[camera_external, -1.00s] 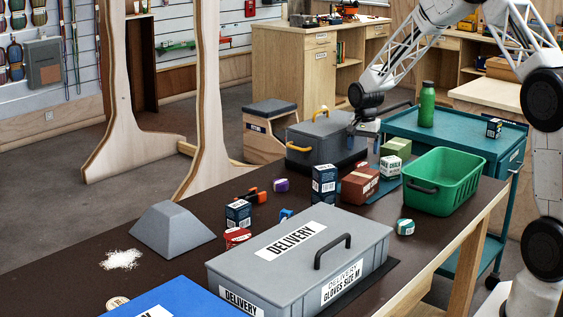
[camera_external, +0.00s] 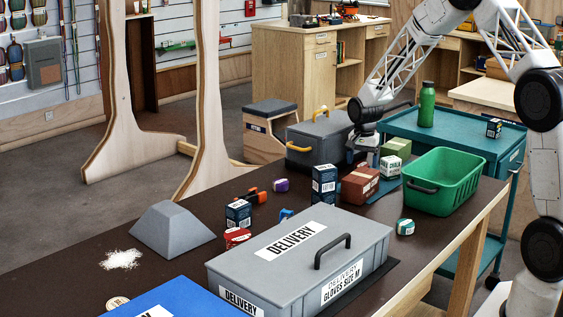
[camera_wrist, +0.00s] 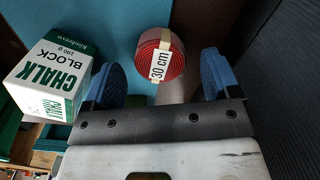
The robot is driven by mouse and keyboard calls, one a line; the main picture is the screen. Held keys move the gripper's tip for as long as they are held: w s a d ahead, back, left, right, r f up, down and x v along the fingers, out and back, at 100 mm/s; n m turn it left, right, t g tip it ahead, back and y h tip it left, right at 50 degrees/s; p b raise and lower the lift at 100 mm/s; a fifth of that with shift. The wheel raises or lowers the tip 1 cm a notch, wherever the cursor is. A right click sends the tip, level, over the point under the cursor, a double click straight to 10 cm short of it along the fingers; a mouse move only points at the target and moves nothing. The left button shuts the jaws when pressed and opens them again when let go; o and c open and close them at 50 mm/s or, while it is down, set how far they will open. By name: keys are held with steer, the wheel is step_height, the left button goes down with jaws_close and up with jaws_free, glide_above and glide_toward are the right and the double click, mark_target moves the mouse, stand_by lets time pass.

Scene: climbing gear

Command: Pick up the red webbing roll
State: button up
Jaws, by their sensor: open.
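The red webbing roll (camera_wrist: 160,55) shows in the wrist view as a coil with a pale band and a "30 cm" label. It is ahead of my gripper (camera_wrist: 157,78), roughly midway between the two blue fingertips. The fingers are apart and nothing is held between them. In the external view my gripper (camera_external: 364,154) hangs low beside the grey toolbox, behind the boxes. I cannot make out the roll there; the boxes and gripper seem to hide it.
A chalk block box (camera_wrist: 50,78) stands close to the left finger. The grey toolbox (camera_external: 318,138) is left of my gripper.

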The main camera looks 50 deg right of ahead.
mark_target(362, 164)
steer(key=shift+f, duration=0.95)
steer(key=c, duration=1.1)
steer(key=shift+r, duration=5.05)
